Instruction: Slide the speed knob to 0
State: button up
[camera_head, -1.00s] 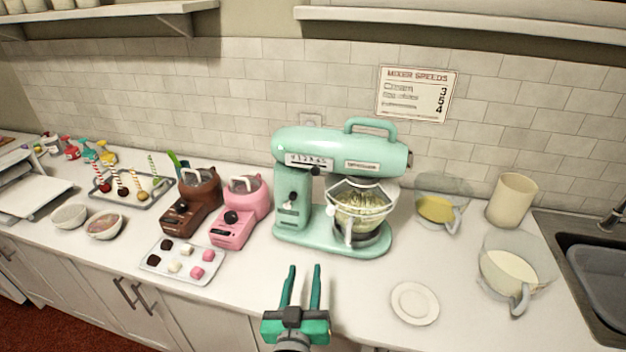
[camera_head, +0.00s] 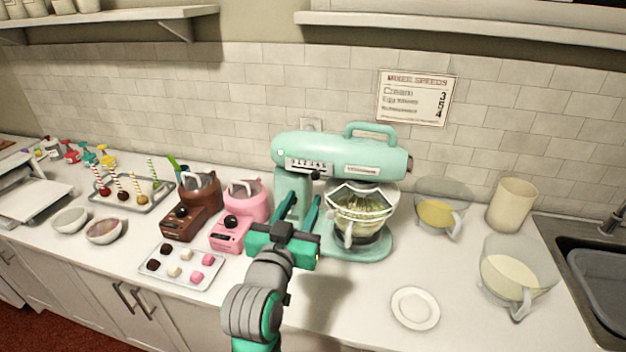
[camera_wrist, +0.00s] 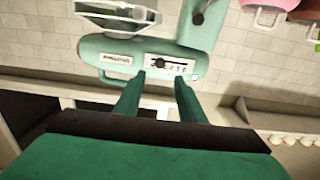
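The mint-green stand mixer (camera_head: 345,152) stands on the counter. Its black speed knob (camera_head: 314,174) sits below the numbered scale (camera_head: 300,166) on the head, toward the scale's right part; the number it marks is too small to read. In the wrist view the mixer appears upside down, with the knob (camera_wrist: 158,61) beside the digits. My gripper (camera_head: 304,197) is open and empty in front of the mixer, just below the knob in the head view. In the wrist view its fingertips (camera_wrist: 159,76) are apart, with the knob between and beyond them. I see no clear contact.
A glass bowl (camera_head: 360,205) sits under the mixer head. Brown (camera_head: 190,207) and pink (camera_head: 240,212) small machines stand left. A sweets tray (camera_head: 208,282), a plate (camera_head: 415,307) and jugs (camera_head: 515,272) are around. A mixer speeds sign (camera_head: 416,97) hangs behind.

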aim_at(314, 177)
jog(key=x, duration=0.9)
jog(key=shift+w+d, duration=0.1)
jog(key=shift+w, duration=0.2)
jog(key=shift+c, duration=0.3)
